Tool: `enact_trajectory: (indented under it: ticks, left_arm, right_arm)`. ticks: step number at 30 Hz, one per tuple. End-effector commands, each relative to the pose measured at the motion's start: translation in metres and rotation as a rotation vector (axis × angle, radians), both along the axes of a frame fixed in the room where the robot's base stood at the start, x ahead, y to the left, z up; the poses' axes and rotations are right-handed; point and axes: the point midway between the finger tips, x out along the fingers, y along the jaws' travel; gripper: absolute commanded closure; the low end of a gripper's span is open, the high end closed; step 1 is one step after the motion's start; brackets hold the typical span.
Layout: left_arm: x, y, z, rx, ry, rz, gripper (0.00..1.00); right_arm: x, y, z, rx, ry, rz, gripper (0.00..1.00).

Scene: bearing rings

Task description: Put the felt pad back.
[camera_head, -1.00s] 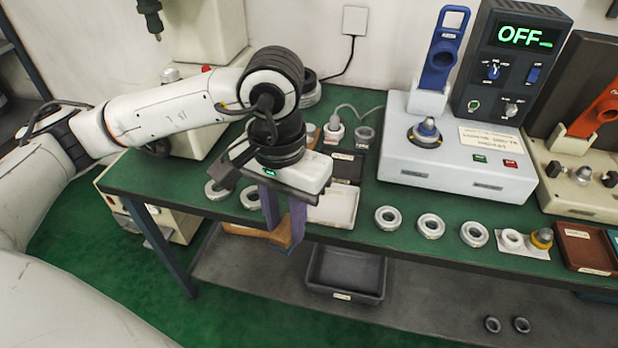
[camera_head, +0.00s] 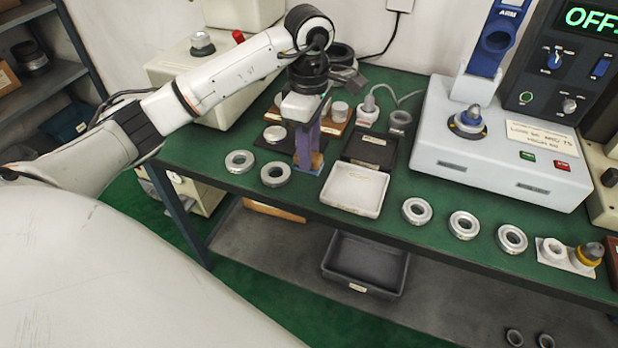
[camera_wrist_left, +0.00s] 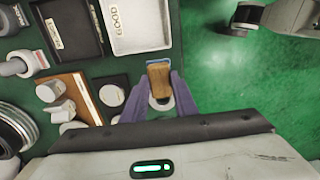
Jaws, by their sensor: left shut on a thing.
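My left gripper (camera_head: 307,162) points down over the green bench near its front left part. It is shut on a small tan-brown block (camera_head: 317,161), which looks like the felt pad. In the left wrist view the block (camera_wrist_left: 158,78) sits between the purple fingers (camera_wrist_left: 159,98). A pale round thing shows just below the block there, partly hidden by the fingers. I cannot tell whether the block touches the bench. My right gripper is not in view.
Two metal rings (camera_head: 240,162) lie left of the gripper. A dark pad (camera_head: 274,142) with a disc, a wooden board (camera_head: 336,126) with pale weights, a black tray (camera_head: 370,150) and a white tray (camera_head: 354,189) surround it. A grey bin (camera_head: 363,262) stands below.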

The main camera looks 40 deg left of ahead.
Motion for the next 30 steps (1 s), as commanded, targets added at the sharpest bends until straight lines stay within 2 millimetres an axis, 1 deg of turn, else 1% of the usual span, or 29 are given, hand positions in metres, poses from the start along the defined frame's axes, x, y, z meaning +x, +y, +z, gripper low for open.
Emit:
enact_trajectory:
  ticks: [1, 3, 10, 16, 23, 27, 28, 30]
  left_arm:
    - [-0.001, 0.0, -0.01, -0.001, 0.005, -0.002, 0.92]
    - [-0.001, -0.001, -0.02, -0.001, 0.003, -0.003, 0.92]
    - [-0.001, -0.001, -0.039, -0.001, 0.002, -0.005, 0.92]
    - [-0.001, -0.001, -0.066, -0.001, 0.001, -0.005, 0.92]
    - [0.0, -0.001, -0.068, -0.001, -0.002, -0.006, 0.92]
    - [0.0, 0.0, -0.072, 0.0, -0.002, -0.007, 0.92]
    - [0.0, 0.0, -0.072, 0.0, -0.002, -0.007, 0.72]
    - [0.0, 0.0, -0.071, 0.0, -0.002, -0.007, 0.61]
  right_arm:
    - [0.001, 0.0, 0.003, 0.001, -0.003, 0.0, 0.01]
    - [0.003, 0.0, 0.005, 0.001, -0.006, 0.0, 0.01]
    - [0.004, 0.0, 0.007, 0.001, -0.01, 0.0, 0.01]
    - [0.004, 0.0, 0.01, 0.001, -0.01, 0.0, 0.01]
    - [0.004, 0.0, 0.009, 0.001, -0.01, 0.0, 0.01]
    - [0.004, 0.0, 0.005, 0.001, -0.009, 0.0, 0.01]
    - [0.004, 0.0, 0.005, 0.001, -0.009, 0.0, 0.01]
    - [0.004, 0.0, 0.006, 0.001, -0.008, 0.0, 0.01]
